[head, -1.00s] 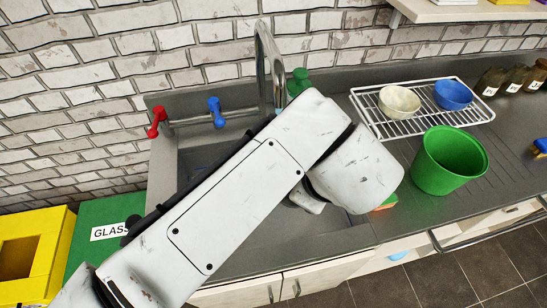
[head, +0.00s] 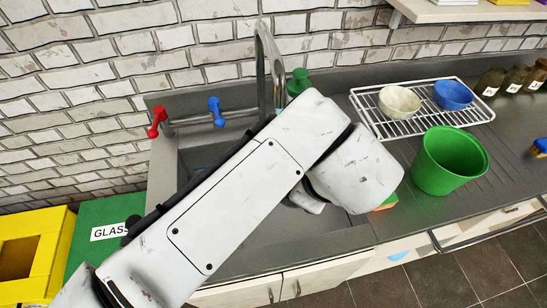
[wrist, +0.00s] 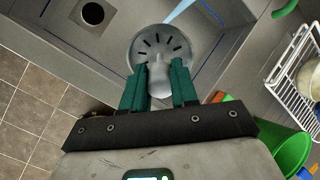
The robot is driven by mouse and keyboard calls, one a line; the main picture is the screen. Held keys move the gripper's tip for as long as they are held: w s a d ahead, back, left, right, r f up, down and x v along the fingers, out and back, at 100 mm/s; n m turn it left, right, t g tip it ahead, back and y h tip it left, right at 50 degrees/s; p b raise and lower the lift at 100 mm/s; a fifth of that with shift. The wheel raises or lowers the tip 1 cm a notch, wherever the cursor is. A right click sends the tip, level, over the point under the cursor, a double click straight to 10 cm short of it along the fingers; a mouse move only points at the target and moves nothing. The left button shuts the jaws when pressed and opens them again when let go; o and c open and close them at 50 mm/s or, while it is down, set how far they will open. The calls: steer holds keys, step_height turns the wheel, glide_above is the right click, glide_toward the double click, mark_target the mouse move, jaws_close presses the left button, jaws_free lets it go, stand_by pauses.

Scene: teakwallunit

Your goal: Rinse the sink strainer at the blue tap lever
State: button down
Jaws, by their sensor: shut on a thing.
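The sink strainer (wrist: 161,42), a grey metal disc with dark slots, shows in the wrist view. My gripper (wrist: 160,67) has teal fingers shut on its pale stem, holding it over the sink (wrist: 45,40). A light blue streak (wrist: 184,10), which looks like water, comes down to the strainer's upper rim in the picture. In the head view the blue tap lever (head: 216,112) stands beside the red lever (head: 157,121) on the wall pipe. The curved metal spout (head: 262,65) rises behind my arm. My arm hides the gripper and strainer there.
A round drain hole (wrist: 92,14) shows in the sink floor. To the right stand a green bucket (head: 448,162) and a wire rack (head: 405,128) with a cream bowl (head: 399,101) and a blue bowl (head: 453,95). A green bottle (head: 298,82) stands behind the sink.

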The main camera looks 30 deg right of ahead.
steer(key=s+r+p, duration=0.3)
steer(key=s+r, duration=0.1)
steer(key=s, duration=0.1)
steer(key=shift+a, duration=0.35)
stand_by(0.3)
stand_by(0.7)
